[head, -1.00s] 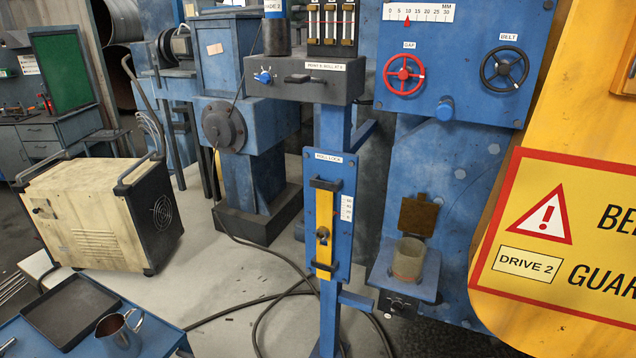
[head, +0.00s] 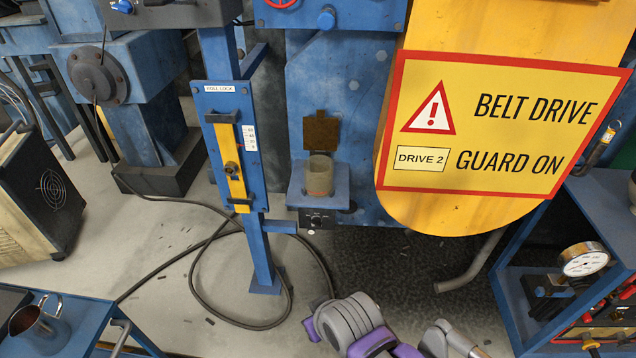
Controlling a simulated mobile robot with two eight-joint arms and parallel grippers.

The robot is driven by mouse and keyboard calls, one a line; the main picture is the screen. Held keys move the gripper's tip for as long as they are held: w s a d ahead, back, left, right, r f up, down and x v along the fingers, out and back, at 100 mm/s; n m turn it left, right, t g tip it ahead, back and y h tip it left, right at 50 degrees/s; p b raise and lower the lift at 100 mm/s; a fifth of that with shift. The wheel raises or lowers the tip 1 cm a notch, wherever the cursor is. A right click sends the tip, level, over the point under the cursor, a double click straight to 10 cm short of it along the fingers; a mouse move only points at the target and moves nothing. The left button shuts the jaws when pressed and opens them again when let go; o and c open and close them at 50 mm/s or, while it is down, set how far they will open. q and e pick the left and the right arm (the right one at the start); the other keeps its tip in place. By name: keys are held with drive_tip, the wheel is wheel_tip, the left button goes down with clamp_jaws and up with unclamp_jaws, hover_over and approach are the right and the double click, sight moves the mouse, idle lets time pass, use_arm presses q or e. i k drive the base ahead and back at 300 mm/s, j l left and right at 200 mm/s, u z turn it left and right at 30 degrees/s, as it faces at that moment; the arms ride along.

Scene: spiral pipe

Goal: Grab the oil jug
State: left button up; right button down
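A metal jug (head: 38,326) with an open top and a side handle stands upright on a blue cart (head: 82,332) at the lower left of the head view. It is the only jug-like vessel I can make out, and I take it for the oil jug. Grey and purple links of my own arm show at the bottom centre, well to the right of the jug. No fingertips of either gripper are in view. Nothing touches the jug in what I see.
A dark tray (head: 12,302) lies beside the jug, cut by the frame edge. A beige-and-black machine (head: 45,195) stands behind the cart. A black cable (head: 205,262) loops over the floor around a blue post. A blue shelf with a gauge (head: 584,263) stands at right.

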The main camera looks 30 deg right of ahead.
sight(46, 334)
drive_tip(key=i+j+u, duration=0.2)
drive_tip(key=i+j, duration=0.7)
drive_tip(key=i, duration=0.05)
